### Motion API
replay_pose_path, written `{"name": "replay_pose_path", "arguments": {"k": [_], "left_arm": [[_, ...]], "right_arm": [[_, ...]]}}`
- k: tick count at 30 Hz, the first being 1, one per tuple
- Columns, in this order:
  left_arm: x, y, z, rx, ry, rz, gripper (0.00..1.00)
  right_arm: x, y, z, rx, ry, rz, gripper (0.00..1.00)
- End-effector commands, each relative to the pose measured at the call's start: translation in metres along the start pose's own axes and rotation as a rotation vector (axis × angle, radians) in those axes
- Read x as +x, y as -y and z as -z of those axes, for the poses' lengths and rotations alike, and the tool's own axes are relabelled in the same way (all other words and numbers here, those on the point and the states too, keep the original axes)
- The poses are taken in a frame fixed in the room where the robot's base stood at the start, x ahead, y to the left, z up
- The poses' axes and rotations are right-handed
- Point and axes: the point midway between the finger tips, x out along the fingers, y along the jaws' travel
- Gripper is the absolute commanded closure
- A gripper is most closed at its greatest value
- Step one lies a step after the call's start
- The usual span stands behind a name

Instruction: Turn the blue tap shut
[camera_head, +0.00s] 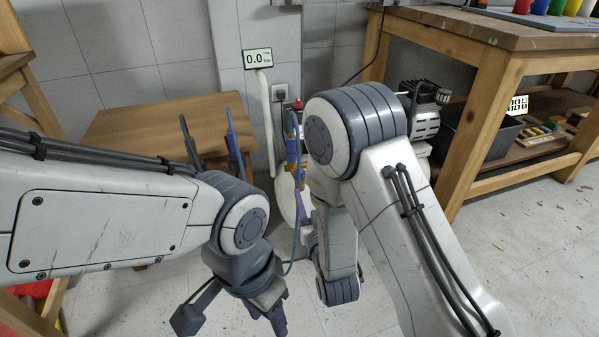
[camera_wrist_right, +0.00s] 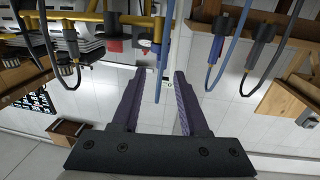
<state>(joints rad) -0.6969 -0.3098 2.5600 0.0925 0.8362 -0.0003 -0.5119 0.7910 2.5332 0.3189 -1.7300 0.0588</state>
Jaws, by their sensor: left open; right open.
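A slim blue fitting (camera_head: 293,140) stands upright near the wall, with a blue hose curving down beside it. Which part of it is the blue tap, I cannot tell. The right wrist view shows a blue hose (camera_wrist_right: 164,62) hanging near a yellow pipe (camera_wrist_right: 110,18), beyond the fingertips. My right gripper (camera_wrist_right: 160,72) is open and empty between its two purple fingers. In the head view my right arm hides much of the area below the fitting. My left gripper (camera_head: 272,322) is low at the bottom edge, apart from the fitting, and open.
A white display (camera_head: 257,58) reading 0.0 hangs on the tiled wall. A wooden table (camera_head: 150,118) is at the left; a workbench (camera_head: 480,32) with a dark crate (camera_head: 482,138) beneath is at the right. Dark-ended hoses (camera_wrist_right: 257,50) hang at right in the wrist view.

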Motion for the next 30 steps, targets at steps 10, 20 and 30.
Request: {"name": "replay_pose_path", "arguments": {"k": [10, 20, 30], "left_arm": [[0.012, 0.001, -0.001, 0.000, 0.000, 0.000, 0.50], [0.024, 0.002, -0.001, 0.000, 0.000, 0.000, 0.50], [0.025, 0.002, -0.001, 0.000, 0.000, 0.000, 0.50]], "right_arm": [[0.048, -0.002, 0.002, 0.001, -0.021, -0.005, 0.56], [0.097, -0.001, 0.002, -0.001, -0.017, -0.002, 0.56], [0.104, -0.001, 0.004, -0.002, -0.014, 0.000, 0.56]]}}
